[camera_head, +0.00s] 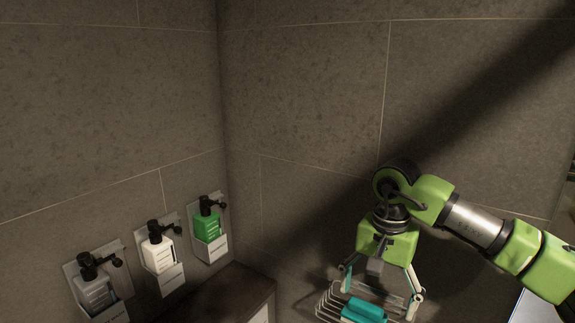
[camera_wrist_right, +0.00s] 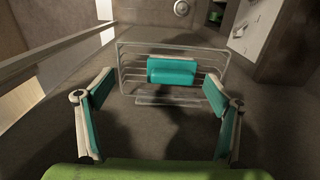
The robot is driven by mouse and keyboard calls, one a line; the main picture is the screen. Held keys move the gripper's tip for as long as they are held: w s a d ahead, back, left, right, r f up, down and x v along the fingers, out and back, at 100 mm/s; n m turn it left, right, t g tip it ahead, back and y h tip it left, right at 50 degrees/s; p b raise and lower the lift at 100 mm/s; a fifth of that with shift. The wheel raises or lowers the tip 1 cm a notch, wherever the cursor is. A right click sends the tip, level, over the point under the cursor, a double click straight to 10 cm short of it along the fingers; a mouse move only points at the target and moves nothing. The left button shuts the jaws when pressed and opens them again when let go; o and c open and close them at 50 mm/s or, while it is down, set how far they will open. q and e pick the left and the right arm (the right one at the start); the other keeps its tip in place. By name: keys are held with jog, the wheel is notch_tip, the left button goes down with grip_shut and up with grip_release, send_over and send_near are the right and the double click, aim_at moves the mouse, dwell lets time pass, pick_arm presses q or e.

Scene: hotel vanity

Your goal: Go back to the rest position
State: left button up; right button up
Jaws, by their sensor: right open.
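My right gripper (camera_head: 382,290) hangs down from its green arm at the right of the head view. It is open. Its two fingers, with teal pads, also show in the right wrist view (camera_wrist_right: 158,95), spread wide with nothing between them. Beyond the fingertips a wire rack (camera_wrist_right: 185,54) holds a teal block (camera_wrist_right: 171,71). The rack (camera_head: 325,303) and the teal block (camera_head: 362,311) also show below the gripper in the head view, partly cut off by the bottom edge. My left gripper is not in view.
Three wall holders with pump bottles hang on the left wall: a grey one (camera_head: 95,291), a white one (camera_head: 158,255) and a green one (camera_head: 208,227). A dark counter (camera_head: 232,290) stands in the corner below them. The tiled wall above is bare.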

pick_arm(q)
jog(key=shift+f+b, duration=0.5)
jog(key=shift+b, duration=0.15)
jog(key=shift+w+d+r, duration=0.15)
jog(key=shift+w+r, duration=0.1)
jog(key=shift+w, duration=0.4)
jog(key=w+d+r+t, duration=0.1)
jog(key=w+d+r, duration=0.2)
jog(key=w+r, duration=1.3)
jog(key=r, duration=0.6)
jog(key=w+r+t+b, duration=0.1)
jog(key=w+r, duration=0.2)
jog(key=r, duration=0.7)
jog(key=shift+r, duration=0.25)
pick_arm(e)
jog(key=s+d+r, duration=0.1)
jog(key=s+r, duration=0.3)
jog(key=s, duration=0.6)
jog(key=shift+d, duration=0.3)
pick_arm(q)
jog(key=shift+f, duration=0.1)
